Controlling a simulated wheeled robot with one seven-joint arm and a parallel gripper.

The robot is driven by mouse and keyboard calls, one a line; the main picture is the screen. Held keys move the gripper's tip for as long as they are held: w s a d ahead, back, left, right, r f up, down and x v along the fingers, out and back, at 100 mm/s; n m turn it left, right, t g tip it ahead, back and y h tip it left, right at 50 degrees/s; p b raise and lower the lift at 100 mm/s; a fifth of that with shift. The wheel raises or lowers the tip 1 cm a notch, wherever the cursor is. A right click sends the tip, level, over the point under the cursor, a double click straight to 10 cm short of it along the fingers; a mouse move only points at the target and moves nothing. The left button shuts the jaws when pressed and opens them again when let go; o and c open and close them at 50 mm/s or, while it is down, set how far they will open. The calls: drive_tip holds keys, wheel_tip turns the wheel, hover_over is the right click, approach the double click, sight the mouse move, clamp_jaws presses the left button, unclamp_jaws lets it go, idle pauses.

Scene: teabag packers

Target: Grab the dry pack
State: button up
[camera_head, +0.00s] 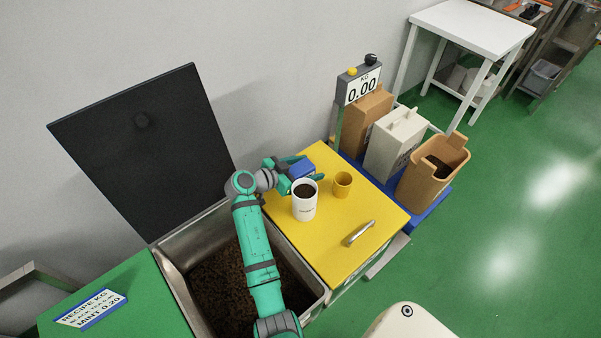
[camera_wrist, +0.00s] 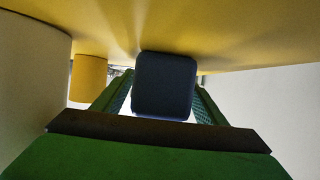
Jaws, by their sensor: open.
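A blue block (camera_head: 301,168), which I take to be the dry pack, stands on the yellow tabletop (camera_head: 335,250) near the wall. In the wrist view the dark blue block (camera_wrist: 165,84) sits between the two green fingers of my gripper (camera_wrist: 163,92). My gripper (camera_head: 300,178) is open, with one finger on each side of the block. I cannot tell whether the fingers touch it. The arm partly hides the block in the head view.
A white mug (camera_head: 305,206) with dark contents stands close to my gripper, beside a yellow cup (camera_head: 342,185). A metal handle (camera_head: 358,233) lies on the tabletop. An open bin (camera_head: 205,280) of dark grains is left. Boxes (camera_head: 395,143) and a scale display (camera_head: 362,88) stand right.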

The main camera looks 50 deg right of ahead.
drive_tip(key=shift+d+f, duration=0.15)
drive_tip(key=shift+d, duration=0.25)
drive_tip(key=c, duration=1.2)
